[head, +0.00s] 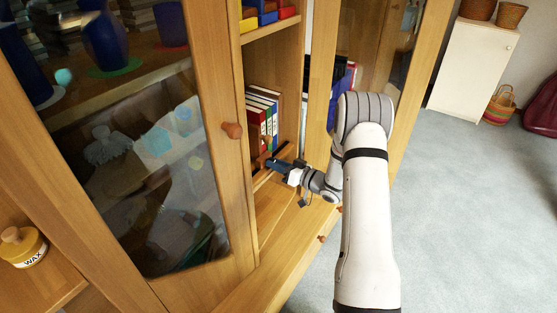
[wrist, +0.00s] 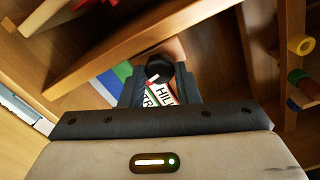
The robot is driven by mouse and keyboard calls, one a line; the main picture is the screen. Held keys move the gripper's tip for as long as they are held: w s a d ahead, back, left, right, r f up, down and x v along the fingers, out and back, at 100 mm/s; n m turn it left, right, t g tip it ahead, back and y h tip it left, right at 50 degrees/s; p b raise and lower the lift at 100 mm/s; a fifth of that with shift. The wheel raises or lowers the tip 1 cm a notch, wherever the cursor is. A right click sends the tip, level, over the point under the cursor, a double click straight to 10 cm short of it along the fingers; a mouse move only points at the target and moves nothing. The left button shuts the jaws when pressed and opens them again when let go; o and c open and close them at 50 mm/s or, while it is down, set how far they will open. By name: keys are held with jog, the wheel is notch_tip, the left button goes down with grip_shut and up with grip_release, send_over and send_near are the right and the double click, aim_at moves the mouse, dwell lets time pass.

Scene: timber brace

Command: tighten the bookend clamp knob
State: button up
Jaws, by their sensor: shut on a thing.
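The black round clamp knob (wrist: 158,67) with a white mark shows in the wrist view between my two fingers. My gripper (wrist: 159,88) is shut on it. In the head view my gripper (head: 272,163) reaches into the open cabinet at the lower shelf, just below the row of books (head: 262,115). The knob is too small and covered to make out there.
A glass-paned cabinet door (head: 150,150) stands left of my arm, with a round wooden handle (head: 232,130). Another door (head: 400,60) stands open behind my arm. Coloured boxes (head: 268,12) sit on the shelf above. The carpet (head: 460,200) at right is clear.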

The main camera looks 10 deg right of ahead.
jog(key=shift+r+m+p, duration=0.1)
jog(key=shift+m+p, duration=0.5)
jog(key=shift+m, duration=0.4)
jog(key=o, duration=0.7)
jog(key=shift+a, duration=0.1)
jog(key=v, duration=0.7)
jog(key=shift+s+d+p, duration=0.25)
jog(key=shift+d+p, duration=0.15)
jog(key=shift+p, duration=0.05)
